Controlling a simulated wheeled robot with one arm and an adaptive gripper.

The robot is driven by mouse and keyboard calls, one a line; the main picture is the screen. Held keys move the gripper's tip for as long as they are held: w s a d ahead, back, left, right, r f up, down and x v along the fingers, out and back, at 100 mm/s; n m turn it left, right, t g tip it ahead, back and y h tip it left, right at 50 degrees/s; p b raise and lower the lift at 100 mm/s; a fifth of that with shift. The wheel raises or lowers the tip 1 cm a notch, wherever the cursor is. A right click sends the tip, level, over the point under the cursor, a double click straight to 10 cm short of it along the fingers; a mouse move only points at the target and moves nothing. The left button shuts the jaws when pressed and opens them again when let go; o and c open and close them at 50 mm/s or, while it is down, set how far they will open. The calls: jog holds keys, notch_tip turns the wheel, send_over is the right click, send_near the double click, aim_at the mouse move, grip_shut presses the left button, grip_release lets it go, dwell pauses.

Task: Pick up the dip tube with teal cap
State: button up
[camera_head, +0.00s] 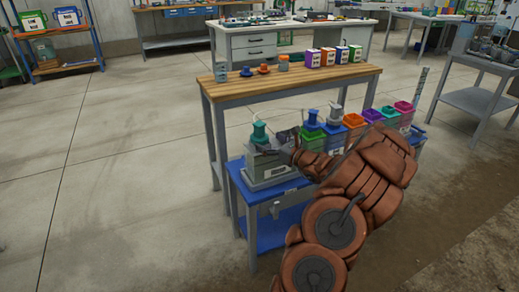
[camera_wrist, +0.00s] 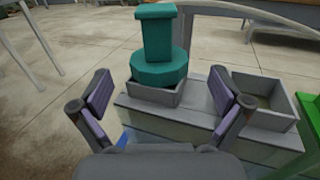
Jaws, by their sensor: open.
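The teal cap (camera_head: 259,132) of the dip tube stands upright in the left end of a grey holder (camera_head: 266,165) on the blue bench. In the wrist view the cap (camera_wrist: 158,72) shows a wide round base with a narrower post and a flat top. The tube below it is hidden in the square socket of the holder (camera_wrist: 190,115). My gripper (camera_wrist: 160,100) is open, with its two purple-padded fingers on either side of the cap in the picture, and nothing between them. In the head view my gripper (camera_head: 286,140) is just right of the cap. I see no contact.
An empty square socket (camera_wrist: 258,98) lies right of the cap. Coloured bins (camera_head: 355,120) and other capped pieces (camera_head: 312,118) line the blue bench (camera_head: 262,200) to the right. A wooden-topped table (camera_head: 300,78) stands close behind. Floor is clear to the left.

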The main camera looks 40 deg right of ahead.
aim_at(259, 137)
jog(key=w, duration=0.4)
jog(key=shift+a+f+b, duration=0.15)
jog(key=shift+f+b, duration=0.05)
jog(key=shift+b, duration=0.1)
jog(key=shift+w+r, duration=0.1)
jog(key=shift+w, duration=0.3)
jog(key=c, duration=1.4)
